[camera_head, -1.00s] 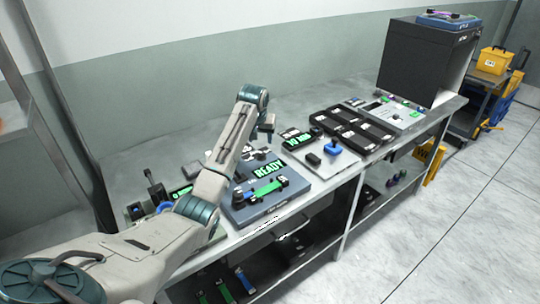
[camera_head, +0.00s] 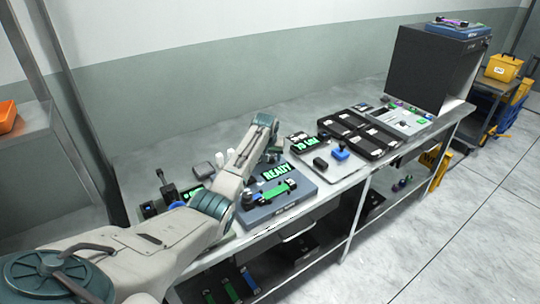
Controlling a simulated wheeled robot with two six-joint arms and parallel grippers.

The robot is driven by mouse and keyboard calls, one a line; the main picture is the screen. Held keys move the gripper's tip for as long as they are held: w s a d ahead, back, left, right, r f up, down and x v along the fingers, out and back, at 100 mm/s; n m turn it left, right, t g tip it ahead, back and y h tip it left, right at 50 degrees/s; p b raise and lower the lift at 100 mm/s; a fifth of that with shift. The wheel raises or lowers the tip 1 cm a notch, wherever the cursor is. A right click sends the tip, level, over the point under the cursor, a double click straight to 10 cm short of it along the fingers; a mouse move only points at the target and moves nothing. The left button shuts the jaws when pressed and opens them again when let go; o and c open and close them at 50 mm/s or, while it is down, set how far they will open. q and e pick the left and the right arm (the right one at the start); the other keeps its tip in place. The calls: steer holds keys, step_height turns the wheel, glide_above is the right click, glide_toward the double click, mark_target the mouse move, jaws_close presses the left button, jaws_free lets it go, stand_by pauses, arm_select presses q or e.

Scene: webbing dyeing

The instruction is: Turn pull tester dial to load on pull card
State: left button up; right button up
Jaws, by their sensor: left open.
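A grey-blue tester unit with a lit green READY display (camera_head: 276,172) sits at the bench's front edge, a green strap piece (camera_head: 270,192) across it. To its right, a light grey plate (camera_head: 325,176) carries a blue knob (camera_head: 341,152), a black block (camera_head: 320,163) and a black unit with lit green characters (camera_head: 304,143), too small to read surely. I cannot tell which part is the tester's dial or the pull card. My left gripper (camera_head: 272,157) is open, just above and behind the READY display. My arm hides part of the tester's left side. My right gripper is out of view.
Black trays (camera_head: 358,134) and another light panel (camera_head: 402,120) lie further right, before a large dark cabinet (camera_head: 432,68). Small devices (camera_head: 168,190) stand left of my arm. The bench behind the tools is clear. An orange bin (camera_head: 6,116) is at far left.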

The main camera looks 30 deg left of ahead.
arm_select(q)
steer(key=c, duration=1)
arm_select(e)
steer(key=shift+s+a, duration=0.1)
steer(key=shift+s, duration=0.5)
